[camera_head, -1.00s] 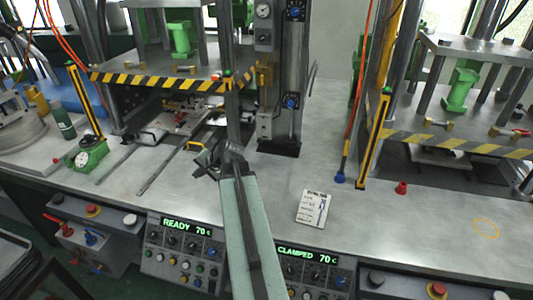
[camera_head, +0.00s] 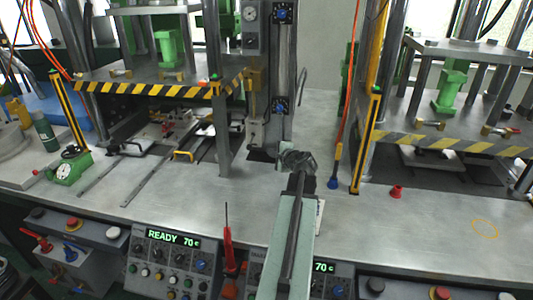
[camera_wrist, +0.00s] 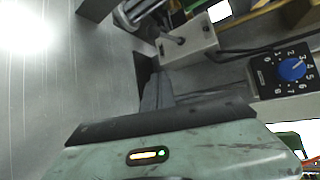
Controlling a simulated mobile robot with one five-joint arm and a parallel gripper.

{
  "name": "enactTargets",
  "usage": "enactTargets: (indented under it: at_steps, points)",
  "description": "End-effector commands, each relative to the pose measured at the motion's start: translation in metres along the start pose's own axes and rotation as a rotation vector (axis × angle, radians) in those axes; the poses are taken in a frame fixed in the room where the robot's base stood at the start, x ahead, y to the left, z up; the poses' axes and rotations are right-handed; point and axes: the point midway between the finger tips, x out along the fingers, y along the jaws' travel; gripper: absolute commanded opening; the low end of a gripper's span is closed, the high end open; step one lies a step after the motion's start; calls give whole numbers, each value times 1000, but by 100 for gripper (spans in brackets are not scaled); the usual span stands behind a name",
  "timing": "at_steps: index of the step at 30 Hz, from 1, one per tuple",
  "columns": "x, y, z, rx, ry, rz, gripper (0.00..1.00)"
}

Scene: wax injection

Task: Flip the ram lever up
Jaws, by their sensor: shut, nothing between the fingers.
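My gripper (camera_head: 298,159) is shut and empty at the end of my green arm, above the steel bench in front of the middle column. A small pale box (camera_head: 256,132) is mounted low on that column, up and left of my gripper and apart from it. In the wrist view the box (camera_wrist: 188,42) carries a short grey lever or knob (camera_wrist: 174,38), ahead of my gripper's dark fingers (camera_wrist: 156,95). No label shows whether this is the ram lever.
A blue-knobbed dial (camera_head: 281,105) sits on the column and shows large in the wrist view (camera_wrist: 292,69). Striped press plates (camera_head: 150,88) stand left and right (camera_head: 460,145). A red-handled item (camera_head: 229,250) stands at the bench front. The bench between is mostly clear.

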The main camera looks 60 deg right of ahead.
Motion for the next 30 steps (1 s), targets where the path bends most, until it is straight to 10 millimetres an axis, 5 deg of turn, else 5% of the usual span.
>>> enactTargets:
  at_steps: [11, 18, 30]
  points:
    - [87, 3, -1, -1, -3, 1, 0]
    - [68, -1, 35, -2, -2, 1, 0]
    - [68, 1, 39, -1, -2, 1, 0]
